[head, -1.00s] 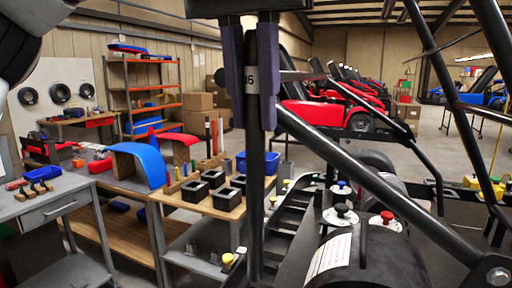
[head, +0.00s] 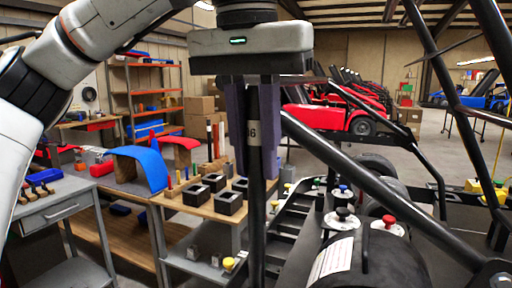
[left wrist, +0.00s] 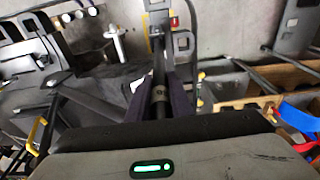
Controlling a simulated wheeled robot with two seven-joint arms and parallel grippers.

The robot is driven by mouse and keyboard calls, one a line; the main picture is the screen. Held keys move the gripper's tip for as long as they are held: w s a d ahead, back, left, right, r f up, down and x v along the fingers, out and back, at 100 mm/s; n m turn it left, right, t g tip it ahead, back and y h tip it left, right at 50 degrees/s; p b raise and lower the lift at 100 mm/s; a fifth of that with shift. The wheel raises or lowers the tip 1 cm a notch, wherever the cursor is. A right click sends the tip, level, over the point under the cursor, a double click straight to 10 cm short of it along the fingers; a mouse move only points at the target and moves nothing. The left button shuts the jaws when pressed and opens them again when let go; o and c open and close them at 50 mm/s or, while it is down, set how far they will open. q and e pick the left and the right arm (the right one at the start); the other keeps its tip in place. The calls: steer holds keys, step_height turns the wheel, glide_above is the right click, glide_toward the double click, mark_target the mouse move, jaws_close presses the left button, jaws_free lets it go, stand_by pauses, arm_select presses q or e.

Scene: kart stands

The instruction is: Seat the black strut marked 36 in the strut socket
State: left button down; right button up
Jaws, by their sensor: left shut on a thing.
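The black strut (head: 258,225) stands upright in the middle of the head view. Its pale label shows a 6, with the rest of the mark hidden by a finger. My left gripper (head: 254,168) is shut on its upper part from above. In the left wrist view the strut (left wrist: 160,85) runs away between the two dark fingers of my left gripper (left wrist: 160,100). The strut's lower end leaves the bottom of the head view. I cannot make out the strut socket for certain. My right gripper is not in view.
A black kart frame tube (head: 385,190) slopes down close to the right of the strut. A bench (head: 205,208) with black square blocks stands to the left. A grey drawer cart (head: 50,212) is at far left. Red karts (head: 330,118) stand behind.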

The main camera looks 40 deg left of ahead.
arm_select(q)
steer(key=shift+f, duration=0.3)
steer(key=c, duration=1.6)
jaws_free()
steer(key=shift+r, duration=0.1)
